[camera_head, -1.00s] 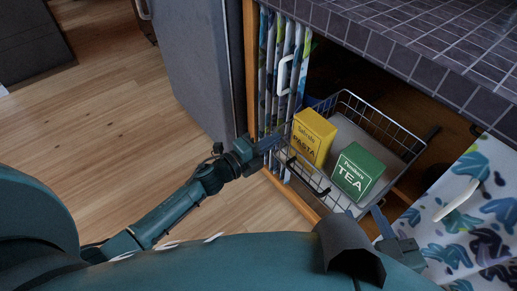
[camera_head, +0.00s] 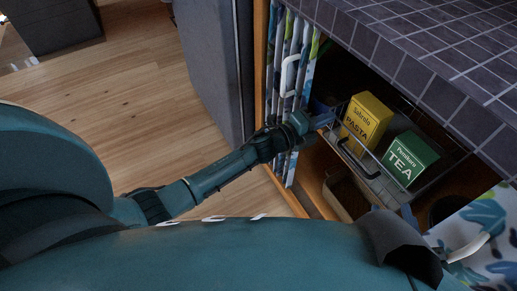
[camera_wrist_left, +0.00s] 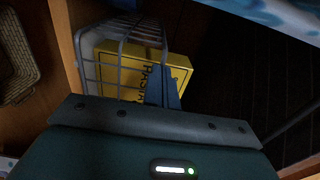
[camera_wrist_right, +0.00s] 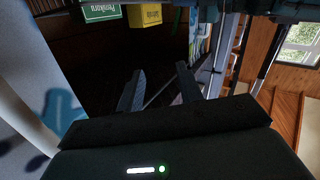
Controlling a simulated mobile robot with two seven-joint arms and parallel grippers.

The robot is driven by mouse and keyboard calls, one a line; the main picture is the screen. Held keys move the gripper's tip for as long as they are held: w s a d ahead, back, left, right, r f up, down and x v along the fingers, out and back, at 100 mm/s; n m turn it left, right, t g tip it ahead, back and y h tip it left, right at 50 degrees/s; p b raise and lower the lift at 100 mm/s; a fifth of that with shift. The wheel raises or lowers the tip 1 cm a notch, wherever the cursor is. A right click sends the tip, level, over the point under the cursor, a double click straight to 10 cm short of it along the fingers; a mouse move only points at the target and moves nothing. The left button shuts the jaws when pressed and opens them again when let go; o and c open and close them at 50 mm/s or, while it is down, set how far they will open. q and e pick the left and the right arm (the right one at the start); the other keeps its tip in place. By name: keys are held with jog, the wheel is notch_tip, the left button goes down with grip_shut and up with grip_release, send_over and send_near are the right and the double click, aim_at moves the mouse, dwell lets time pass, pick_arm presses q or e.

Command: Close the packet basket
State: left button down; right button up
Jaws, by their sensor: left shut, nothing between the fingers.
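The wire packet basket (camera_head: 372,172) sits mostly under the counter in the open cabinet, its front with the dark handle towards me. It holds a yellow pasta box (camera_head: 366,121) and a green tea box (camera_head: 411,160), both upright. My left gripper (camera_head: 325,120) is shut and empty at the basket's front left corner; contact is unclear. The left wrist view shows the basket's wire mesh (camera_wrist_left: 120,35) and the yellow box (camera_wrist_left: 175,67) just beyond the fingers. My right gripper (camera_wrist_right: 160,87) is open and empty, low in front of the cabinet's right side.
A tiled counter (camera_head: 420,45) overhangs the basket. A folded patterned door with a white handle (camera_head: 290,75) stands at left; another patterned door (camera_head: 490,215) is open at right. A brown woven basket (camera_head: 348,195) sits below. Wooden floor (camera_head: 130,110) is clear at left.

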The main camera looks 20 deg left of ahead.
pick_arm(q)
jog(key=b+x, duration=0.1)
jog(key=x, duration=0.4)
jog(key=shift+f+b, duration=0.1)
jog(key=shift+b, duration=0.25)
jog(key=shift+w+d+b, duration=0.3)
jog(key=shift+w+d, duration=0.15)
jog(key=shift+w, duration=0.15)
jog(key=shift+w+r, duration=0.1)
jog(key=shift+r, duration=0.2)
pick_arm(e)
jog(key=shift+a+r+n+t+y, duration=0.1)
jog(key=shift+a+n+t+y, duration=0.5)
jog(key=shift+n+y, duration=0.3)
pick_arm(q)
jog(key=shift+r, duration=0.1)
pick_arm(e)
jog(key=shift+s, duration=0.1)
jog(key=shift+d, duration=0.1)
